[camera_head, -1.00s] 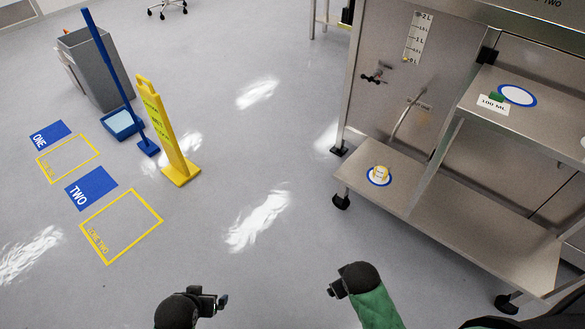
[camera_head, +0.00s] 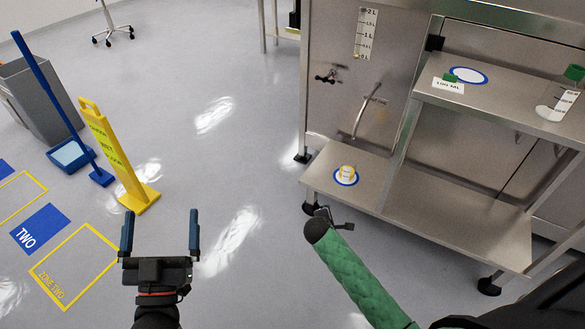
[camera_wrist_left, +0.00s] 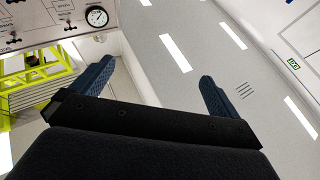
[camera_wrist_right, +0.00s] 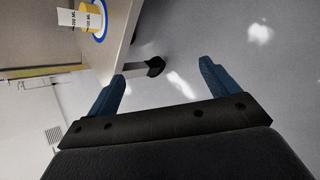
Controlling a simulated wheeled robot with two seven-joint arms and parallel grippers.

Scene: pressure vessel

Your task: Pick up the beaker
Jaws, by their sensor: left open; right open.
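A small white and yellow container (camera_head: 347,173), possibly the beaker, stands upright on a blue-ringed white spot on the lower steel shelf. It also shows at the top left of the right wrist view (camera_wrist_right: 90,17). A clear graduated vessel (camera_head: 558,107) stands at the right end of the upper shelf. My right gripper (camera_head: 325,214) is just in front of the lower shelf, apart from the small container; its fingers are spread and empty in the right wrist view (camera_wrist_right: 163,80). My left gripper (camera_head: 161,230) is open and empty above the floor, left of the shelves.
A bent pipe (camera_head: 365,112) hangs above the lower shelf (camera_head: 440,215). A yellow floor sign (camera_head: 120,160) and blue dustpan (camera_head: 70,153) stand left. The middle floor is clear.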

